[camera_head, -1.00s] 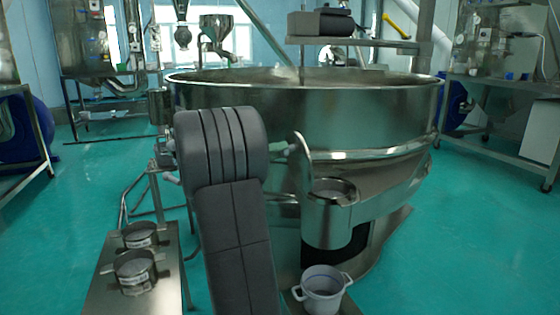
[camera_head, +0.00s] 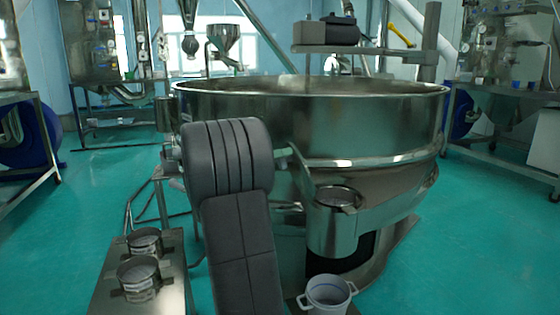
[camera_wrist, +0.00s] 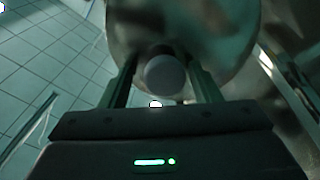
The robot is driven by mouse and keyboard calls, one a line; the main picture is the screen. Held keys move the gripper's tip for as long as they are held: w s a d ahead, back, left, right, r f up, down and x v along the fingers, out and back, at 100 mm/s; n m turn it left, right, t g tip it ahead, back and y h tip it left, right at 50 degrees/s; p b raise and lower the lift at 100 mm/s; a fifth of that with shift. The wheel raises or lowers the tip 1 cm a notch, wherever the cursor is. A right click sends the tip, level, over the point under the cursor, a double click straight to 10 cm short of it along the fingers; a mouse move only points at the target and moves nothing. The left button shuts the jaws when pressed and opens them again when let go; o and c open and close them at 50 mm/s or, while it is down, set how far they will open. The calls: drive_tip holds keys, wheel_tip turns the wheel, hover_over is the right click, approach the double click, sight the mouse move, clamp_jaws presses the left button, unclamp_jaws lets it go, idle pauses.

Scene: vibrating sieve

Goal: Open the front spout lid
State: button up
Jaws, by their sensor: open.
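The front spout (camera_head: 335,228) is a metal cylinder on the side of the big round sieve (camera_head: 320,115). Its top opening shows uncovered. The spout lid (camera_head: 302,178) stands raised at the opening's left edge, tilted left. In the wrist view the lid (camera_wrist: 225,35) is a round metal disc with a pale round knob (camera_wrist: 165,75). My gripper (camera_wrist: 164,84) is open, with one finger on each side of the knob and gaps between. In the head view my own arm hides most of the gripper.
A white bucket (camera_head: 328,292) stands below the spout at the front. A metal bench (camera_head: 173,260) with two small round clamped parts stands at the lower left.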

drive_tip(key=p+v, duration=0.2)
drive_tip(key=v, duration=1.1)
drive_tip(key=shift+a, duration=0.25)
drive_tip(key=shift+s, duration=0.1)
